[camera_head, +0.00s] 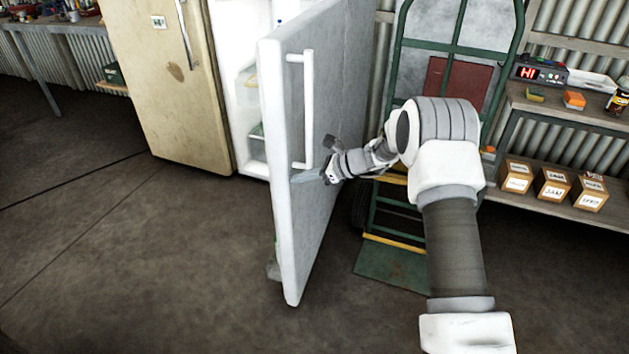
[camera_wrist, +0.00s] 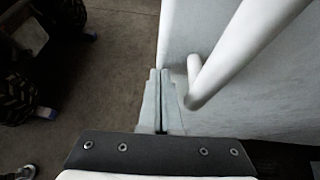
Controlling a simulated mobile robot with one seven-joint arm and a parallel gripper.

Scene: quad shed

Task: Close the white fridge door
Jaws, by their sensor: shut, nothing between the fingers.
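The white fridge door (camera_head: 329,130) stands wide open, swung out toward me, with its outer face to the right. A white vertical bar handle (camera_head: 308,112) sits near its free edge. Part of the fridge's inside (camera_head: 245,85) shows to the left of the door. My gripper (camera_head: 300,177) is shut and empty at the outer face, just below the handle's lower end. In the wrist view my gripper (camera_wrist: 158,80) points along the door face (camera_wrist: 262,85), beside the handle (camera_wrist: 235,55). I cannot tell whether the fingertips touch the door.
A cream fridge (camera_head: 165,85) stands shut at the left. A green hand truck (camera_head: 395,265) stands behind my arm, right of the door. A shelf (camera_head: 600,213) with several small boxes is at the right. The floor (camera_head: 130,260) left of the door is clear.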

